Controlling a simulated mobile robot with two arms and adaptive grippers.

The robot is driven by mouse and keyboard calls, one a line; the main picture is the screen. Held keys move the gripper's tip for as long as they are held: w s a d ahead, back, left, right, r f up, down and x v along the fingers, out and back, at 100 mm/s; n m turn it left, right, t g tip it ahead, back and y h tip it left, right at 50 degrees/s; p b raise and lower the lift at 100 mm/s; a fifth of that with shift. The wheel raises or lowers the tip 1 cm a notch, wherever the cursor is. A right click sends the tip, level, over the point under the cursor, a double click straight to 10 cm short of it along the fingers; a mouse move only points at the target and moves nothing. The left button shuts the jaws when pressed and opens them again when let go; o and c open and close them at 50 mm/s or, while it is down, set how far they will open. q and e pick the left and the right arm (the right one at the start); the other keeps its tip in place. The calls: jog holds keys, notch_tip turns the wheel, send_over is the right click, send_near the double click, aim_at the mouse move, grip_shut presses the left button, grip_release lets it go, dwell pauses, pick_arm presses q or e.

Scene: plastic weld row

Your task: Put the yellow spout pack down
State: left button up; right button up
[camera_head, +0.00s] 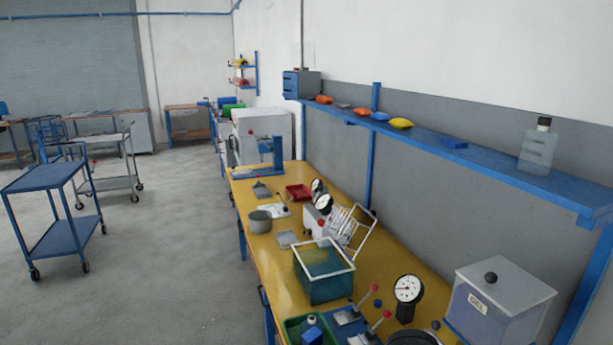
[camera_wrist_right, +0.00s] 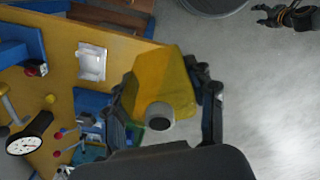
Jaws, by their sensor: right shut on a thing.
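The yellow spout pack (camera_wrist_right: 160,82) is in the right wrist view, with its round grey spout cap (camera_wrist_right: 160,115) facing the camera. My right gripper (camera_wrist_right: 165,95) has one dark finger on each side of the pack and is shut on it. Below the pack in that view lie the yellow bench top and grey floor; I cannot tell its height above them. A dark jointed shape (camera_wrist_right: 288,15) at the top right corner looks like my left gripper, too small and cut off to read. Neither gripper shows in the head view.
The yellow bench (camera_head: 262,278) holds a clear-walled tank (camera_head: 324,275), a dial gauge (camera_head: 408,289), a lidded box (camera_head: 495,300) and a red tray (camera_head: 299,192). A blue shelf (camera_head: 487,170) above carries small packs and a bottle (camera_head: 538,148). Blue trolley (camera_head: 65,235) stands left.

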jog(key=d+r+m, duration=0.3)
jog(key=d+m, duration=0.3)
jog(key=m, duration=0.4)
jog(key=shift+w+d+r+m+b, duration=0.2)
jog(key=shift+m+b, duration=0.1)
jog(key=shift+b, duration=0.15)
